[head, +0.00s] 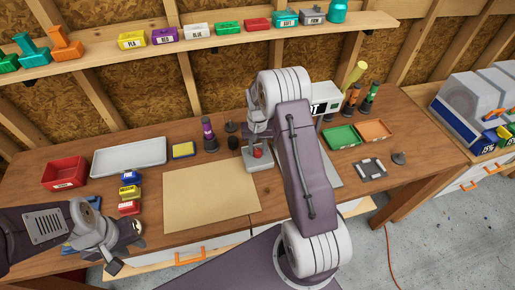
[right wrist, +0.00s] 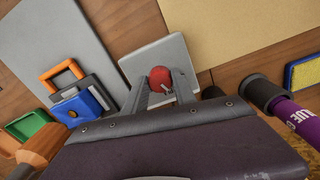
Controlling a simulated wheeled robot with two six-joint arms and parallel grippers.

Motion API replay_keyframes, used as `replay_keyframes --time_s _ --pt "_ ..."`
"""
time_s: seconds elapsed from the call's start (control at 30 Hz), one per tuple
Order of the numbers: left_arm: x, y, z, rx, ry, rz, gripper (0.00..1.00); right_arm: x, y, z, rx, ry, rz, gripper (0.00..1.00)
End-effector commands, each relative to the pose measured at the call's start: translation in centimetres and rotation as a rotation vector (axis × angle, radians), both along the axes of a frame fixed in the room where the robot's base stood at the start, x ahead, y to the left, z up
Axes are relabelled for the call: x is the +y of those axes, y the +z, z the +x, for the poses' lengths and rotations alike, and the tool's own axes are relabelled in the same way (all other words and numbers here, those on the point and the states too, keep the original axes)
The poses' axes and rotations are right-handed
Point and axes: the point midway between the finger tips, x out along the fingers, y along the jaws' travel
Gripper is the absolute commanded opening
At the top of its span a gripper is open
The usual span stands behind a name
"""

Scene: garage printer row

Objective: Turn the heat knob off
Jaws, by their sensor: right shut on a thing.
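In the right wrist view the knob (right wrist: 160,76) is between the two fingers of my right gripper (right wrist: 161,92), over the base (right wrist: 148,57). My right gripper (head: 256,142) is shut on the knob from above; its arm hides part of the bench. My left gripper (head: 127,245) hangs low at the left, over the bench's front, away from the knob. Its fingers are too unclear to tell open from shut.
A tan board (head: 208,196) lies left of the base. A purple-banded bottle (head: 209,135) and dark knobs stand close behind it. In the right wrist view an orange-handled blue and grey item (right wrist: 78,98) lies left of the base. A red bin (head: 65,173) is far left.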

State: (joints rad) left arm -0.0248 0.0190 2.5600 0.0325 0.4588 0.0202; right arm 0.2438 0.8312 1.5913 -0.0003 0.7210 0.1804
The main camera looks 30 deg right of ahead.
Motion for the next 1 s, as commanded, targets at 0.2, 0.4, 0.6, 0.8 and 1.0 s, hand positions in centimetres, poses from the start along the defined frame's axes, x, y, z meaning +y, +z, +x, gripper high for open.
replay_keyframes --time_s 0.2,0.4,0.6,0.8,1.0 --pt "0.00 0.29 0.00 0.000 0.000 0.000 0.33 -0.09 0.19 0.22 -0.007 0.203 -0.003 0.00" --pt "0.00 0.43 0.00 0.000 0.000 0.000 0.33 -0.08 0.19 0.24 -0.007 0.373 -0.003 0.00" --pt "0.00 0.52 0.00 0.000 0.000 0.000 0.33 -0.06 0.18 0.26 -0.008 0.509 -0.004 0.00" --pt "0.00 0.58 0.00 0.000 0.000 0.000 0.33 -0.06 0.18 0.28 -0.008 0.601 -0.004 0.00" --pt "0.00 0.60 0.00 0.000 0.000 0.000 0.33 -0.05 0.18 0.30 -0.008 0.647 -0.004 0.00"
